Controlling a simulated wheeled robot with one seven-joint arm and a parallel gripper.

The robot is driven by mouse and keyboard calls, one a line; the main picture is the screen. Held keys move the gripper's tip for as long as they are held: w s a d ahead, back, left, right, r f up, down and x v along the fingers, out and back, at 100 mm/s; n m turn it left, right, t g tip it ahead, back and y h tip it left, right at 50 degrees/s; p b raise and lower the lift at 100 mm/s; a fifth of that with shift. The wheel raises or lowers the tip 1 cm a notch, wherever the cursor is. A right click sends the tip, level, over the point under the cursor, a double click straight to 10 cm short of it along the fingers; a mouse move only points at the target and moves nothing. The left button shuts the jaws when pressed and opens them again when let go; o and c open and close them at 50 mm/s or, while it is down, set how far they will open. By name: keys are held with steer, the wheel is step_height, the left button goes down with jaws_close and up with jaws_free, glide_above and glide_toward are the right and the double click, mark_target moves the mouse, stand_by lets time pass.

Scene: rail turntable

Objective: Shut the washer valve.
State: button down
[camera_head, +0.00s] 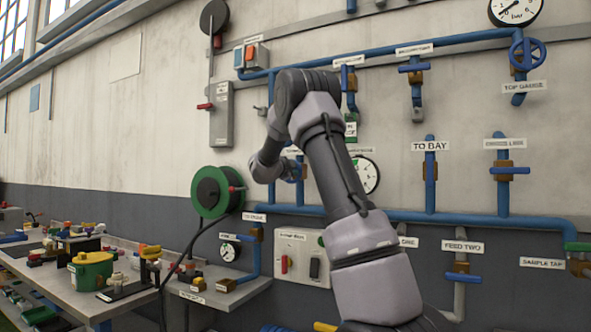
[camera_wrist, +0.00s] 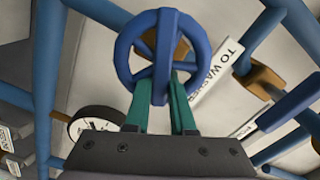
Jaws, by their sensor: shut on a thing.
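The washer valve shows in the wrist view as a round blue handwheel (camera_wrist: 124,48) with a crossbar, on a blue pipe with a brown body behind it. A white label (camera_wrist: 218,72) reading "TO WASHER" is beside it. My gripper (camera_wrist: 161,95) has its two green fingers closed on the lower part of the wheel and its bar. In the head view my arm covers much of that spot, and I cannot make out the fingers there.
In the wrist view a blue lever valve (camera_wrist: 296,98) is close at the right, and a gauge (camera_wrist: 95,121) is at lower left. In the head view a green hose reel (camera_head: 209,192) is left of my arm, above a cluttered bench (camera_head: 150,300). More blue pipes run at right.

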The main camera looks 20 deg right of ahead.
steer(key=m, duration=0.2)
steer(key=f+m, duration=0.1)
steer(key=m, duration=0.1)
steer(key=shift+f+m, duration=0.15)
steer(key=shift+m, duration=0.25)
stand_by(0.4)
steer(key=c, duration=0.8)
jaws_free()
steer(key=shift+o, duration=0.2)
steer(key=shift+s, duration=0.1)
steer(key=v, duration=1)
steer(key=shift+s+a, duration=0.25)
